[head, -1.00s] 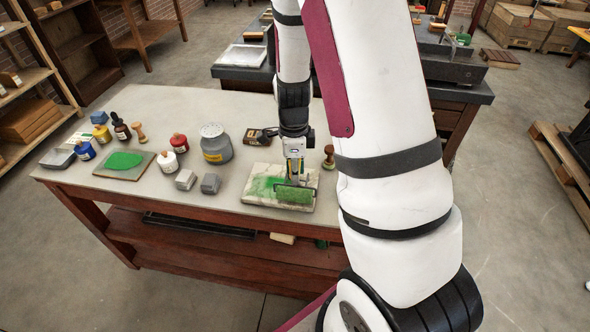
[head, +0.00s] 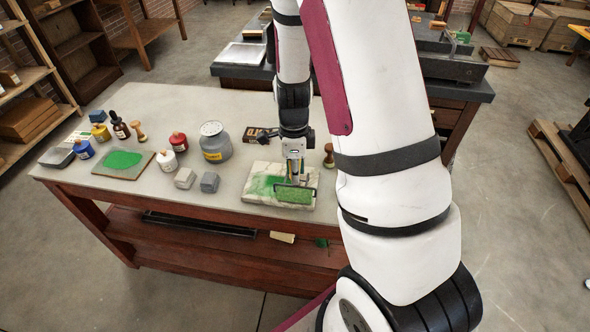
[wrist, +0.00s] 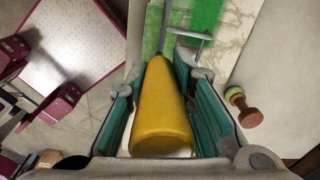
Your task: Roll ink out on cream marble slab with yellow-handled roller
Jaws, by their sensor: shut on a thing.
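My gripper (head: 293,177) is shut on the yellow handle (wrist: 162,110) of the roller, with a green pad on each side of it in the wrist view. The roller's green-inked drum (head: 293,195) is over the front part of the cream marble slab (head: 254,197); whether it presses on the stone I cannot tell. A green ink patch (head: 262,185) covers the slab's middle, left of the drum. In the wrist view the green ink (wrist: 205,14) shows beyond the roller's metal frame (wrist: 190,33).
A wooden-handled stamp (head: 328,156) stands close behind the slab's right end. The table's front edge runs just before the slab.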

